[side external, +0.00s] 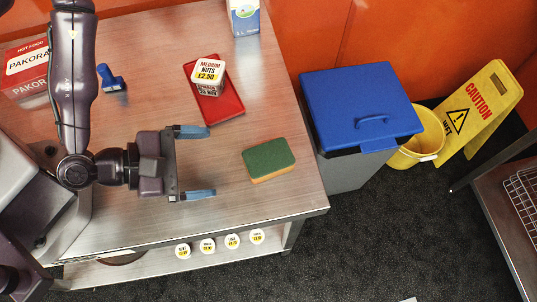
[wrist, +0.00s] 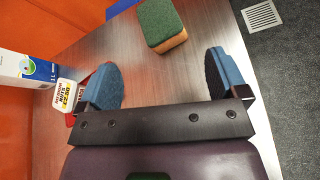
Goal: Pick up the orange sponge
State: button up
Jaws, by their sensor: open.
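The orange sponge (side external: 270,161) lies flat on the metal table, with a green scouring top and an orange lower side. It sits near the table's right edge. It also shows in the wrist view (wrist: 161,25), beyond the fingertips and roughly between them. My gripper (side external: 202,163) is open and empty, its two blue-padded fingers spread wide and pointing toward the sponge. In the side view the fingertips stop short of the sponge, to its left. In the wrist view the gripper (wrist: 158,82) shows both fingers apart with nothing between them.
A red tray (side external: 229,106) holding a tub of nuts (side external: 208,76) stands behind the sponge. A carton (side external: 243,17), a pakora box (side external: 25,68) and a blue tool (side external: 112,79) are also on the metal table (side external: 150,37). A blue-lidded bin (side external: 358,92) stands beyond the right edge.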

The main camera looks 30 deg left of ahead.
aim_at(253, 162)
jog(key=s+n, duration=0.1)
jog(key=n, duration=0.1)
jog(key=s+n+t+y, duration=0.1)
jog(key=n, duration=0.1)
jog(key=shift+s+f+n, duration=0.1)
jog(key=shift+f+n, duration=0.1)
jog(key=shift+n, duration=0.2)
jog(key=x, duration=1.2)
jog(key=shift+w, duration=0.5)
jog(key=c, duration=1)
